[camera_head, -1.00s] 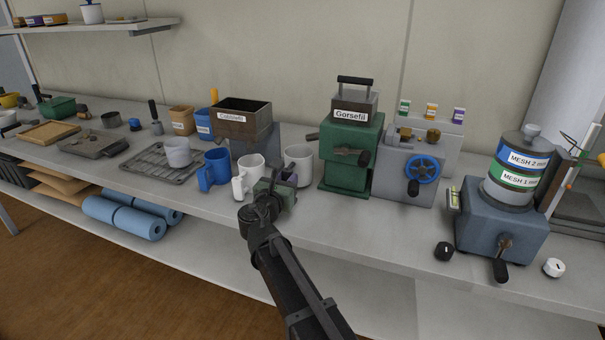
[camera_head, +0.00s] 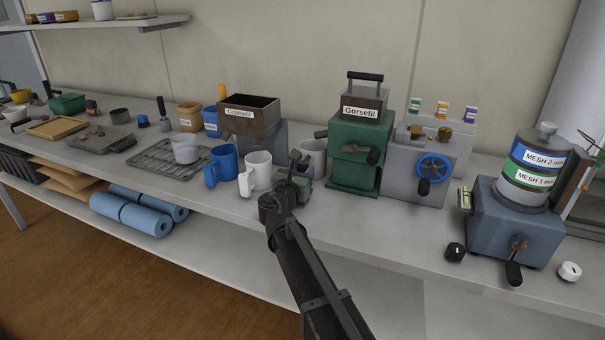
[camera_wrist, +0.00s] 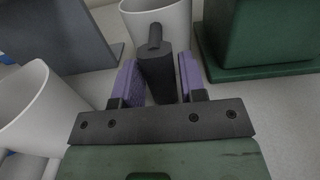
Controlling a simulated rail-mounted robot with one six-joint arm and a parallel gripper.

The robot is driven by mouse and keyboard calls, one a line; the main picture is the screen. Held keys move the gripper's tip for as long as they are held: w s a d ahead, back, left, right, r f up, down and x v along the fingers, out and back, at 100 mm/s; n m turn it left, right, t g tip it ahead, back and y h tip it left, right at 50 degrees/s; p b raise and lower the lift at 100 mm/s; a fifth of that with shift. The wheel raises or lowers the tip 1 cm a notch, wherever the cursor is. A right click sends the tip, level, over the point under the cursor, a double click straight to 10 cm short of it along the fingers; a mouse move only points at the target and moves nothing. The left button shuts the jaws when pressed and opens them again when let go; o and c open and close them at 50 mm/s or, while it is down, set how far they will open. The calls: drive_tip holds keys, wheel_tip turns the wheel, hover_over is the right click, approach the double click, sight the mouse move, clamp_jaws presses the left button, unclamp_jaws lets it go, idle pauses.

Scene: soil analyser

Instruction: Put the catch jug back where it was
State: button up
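A pale grey jug (camera_head: 314,152), which I take for the catch jug, stands upright on the bench left of the green Gorsefil machine (camera_head: 359,150). In the wrist view the jug (camera_wrist: 138,22) is at the top, cut off by the frame, with a dark handle (camera_wrist: 156,72) pointing toward me. My gripper (camera_wrist: 160,82) is open, with one purple-padded finger on each side of the handle. A gap shows on the right; contact on the left is unclear. In the head view my gripper (camera_head: 297,168) is in front of the jug, its fingertips partly hidden.
A white mug (camera_head: 258,168) stands close on the left and also shows in the wrist view (camera_wrist: 28,100). A blue mug (camera_head: 224,162) is beyond it. A wire rack (camera_head: 158,160) holds a small pale cup (camera_head: 186,149). The Cobblefil hopper (camera_head: 250,117) stands behind the mugs.

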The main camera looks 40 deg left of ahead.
drive_tip(key=shift+o, duration=1.3)
drive_tip(key=shift+r+p, duration=0.3)
drive_tip(key=shift+r, duration=0.05)
drive_tip(key=v, duration=1.2)
drive_tip(key=shift+s+f, duration=0.1)
